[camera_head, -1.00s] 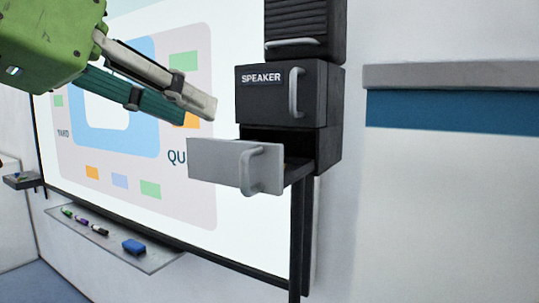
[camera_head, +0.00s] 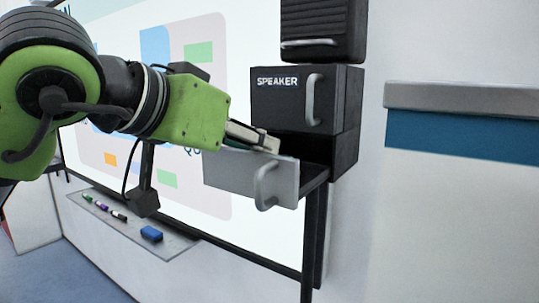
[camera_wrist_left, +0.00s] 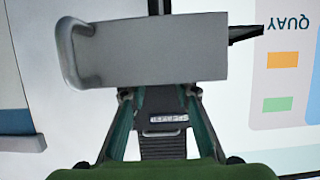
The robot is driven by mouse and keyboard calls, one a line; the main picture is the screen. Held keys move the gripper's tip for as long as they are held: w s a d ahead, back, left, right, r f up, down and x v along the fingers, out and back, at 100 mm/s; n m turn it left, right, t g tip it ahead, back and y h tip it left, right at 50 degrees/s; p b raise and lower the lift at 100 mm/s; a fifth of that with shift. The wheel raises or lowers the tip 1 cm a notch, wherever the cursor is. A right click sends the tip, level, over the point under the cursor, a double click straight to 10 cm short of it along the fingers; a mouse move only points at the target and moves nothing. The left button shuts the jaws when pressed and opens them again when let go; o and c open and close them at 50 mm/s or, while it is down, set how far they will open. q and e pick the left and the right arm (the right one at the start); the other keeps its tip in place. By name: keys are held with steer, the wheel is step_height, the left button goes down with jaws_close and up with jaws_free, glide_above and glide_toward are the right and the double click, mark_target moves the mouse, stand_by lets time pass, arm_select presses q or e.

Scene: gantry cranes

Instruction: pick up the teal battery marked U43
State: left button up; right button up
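No teal battery marked U43 can be made out in either view. A pulled-out drawer (camera_head: 252,177) with a grey front and curved handle juts from under the black SPEAKER cabinet (camera_head: 300,98). Its inside is mostly dark or hidden. My left gripper (camera_head: 266,143) is at the top edge of the drawer front, just below the SPEAKER label. In the left wrist view the picture is upside down; the drawer front (camera_wrist_left: 150,50) lies beyond my left fingertips (camera_wrist_left: 159,94), which are spread apart with nothing seen held between them. My right gripper is not in view.
A black ribbed unit (camera_head: 322,30) sits above the cabinet. A whiteboard (camera_head: 240,225) stands behind, with a tray (camera_head: 180,240) holding markers and a blue eraser (camera_head: 151,233). A grey ledge (camera_head: 460,97) with a blue band is at the right.

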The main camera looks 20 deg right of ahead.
arm_select(q)
steer(key=shift+x, duration=1.25)
steer(key=shift+s+a, duration=0.1)
steer(key=shift+a, duration=0.05)
jaws_close()
steer(key=shift+r, duration=0.2)
